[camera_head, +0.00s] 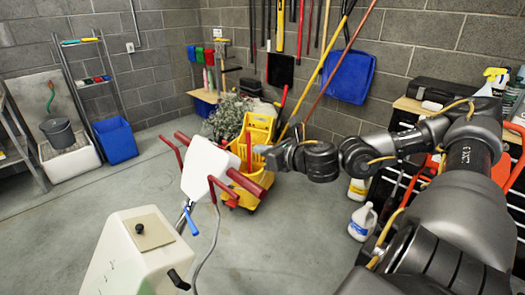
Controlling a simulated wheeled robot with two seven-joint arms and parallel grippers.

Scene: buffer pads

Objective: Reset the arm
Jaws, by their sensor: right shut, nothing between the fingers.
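My right arm comes in from the right side of the head view and stretches left across the room. My right gripper (272,157) is at its end, in the middle of the picture, shut and empty. It appears in front of the yellow mop bucket; the distance between them is hard to judge. My left gripper and left arm are not in view. No buffer pad can be made out.
A cream machine (130,250) with a white panel (205,168) and red handles stands at the lower left. The yellow mop bucket (258,130) is behind it. A white jug (362,222) stands near my arm. A blue bin (116,142) is far left.

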